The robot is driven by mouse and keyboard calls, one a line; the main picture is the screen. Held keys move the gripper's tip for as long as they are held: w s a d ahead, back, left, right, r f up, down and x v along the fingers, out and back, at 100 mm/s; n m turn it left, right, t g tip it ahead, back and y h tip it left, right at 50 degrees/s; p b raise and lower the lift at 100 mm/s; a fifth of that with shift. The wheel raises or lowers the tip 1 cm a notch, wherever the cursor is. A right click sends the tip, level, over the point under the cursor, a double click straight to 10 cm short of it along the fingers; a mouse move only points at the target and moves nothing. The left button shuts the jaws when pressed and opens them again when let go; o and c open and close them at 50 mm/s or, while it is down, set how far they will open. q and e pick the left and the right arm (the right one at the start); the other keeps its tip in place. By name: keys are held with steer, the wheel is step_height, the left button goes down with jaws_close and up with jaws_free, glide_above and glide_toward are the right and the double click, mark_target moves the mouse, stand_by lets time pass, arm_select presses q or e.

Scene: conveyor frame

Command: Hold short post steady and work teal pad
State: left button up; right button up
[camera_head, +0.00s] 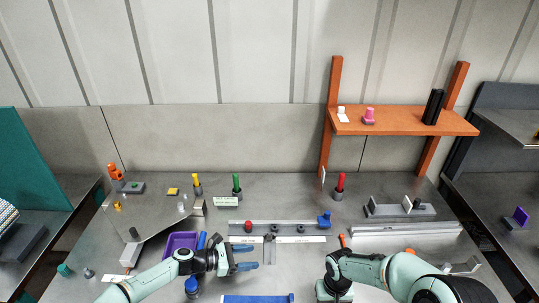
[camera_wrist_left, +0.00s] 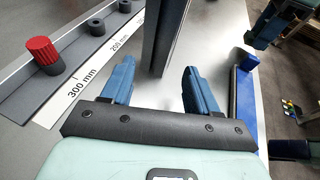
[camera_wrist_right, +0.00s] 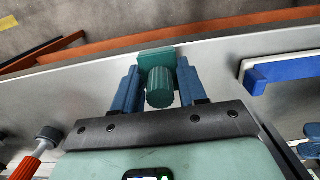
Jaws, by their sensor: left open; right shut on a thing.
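The grey short post (camera_head: 269,247) stands by the grey rail in the middle of the bench. In the left wrist view the post (camera_wrist_left: 166,35) is dark and lies ahead, between the lines of my fingers. My left gripper (camera_head: 256,257) is open, its blue fingertips pointing right, just left of the post and apparently not touching it. My right gripper (camera_wrist_right: 158,88) is shut on the ribbed teal knob of the teal pad (camera_wrist_right: 156,52), whose flat plate shows behind the knob. In the head view the right fingers and the pad are hidden.
A purple tray (camera_head: 181,242) lies beside my left arm. A blue bar (camera_head: 258,299) lies at the front edge. An orange shelf (camera_head: 405,122) stands at the back right.

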mark_target(266, 255)
arm_select(q)
steer(key=shift+p+x, duration=0.3)
steer(key=shift+x, duration=3.05)
steer(key=shift+w, duration=0.15)
steer(key=shift+c, duration=0.3)
jaws_close()
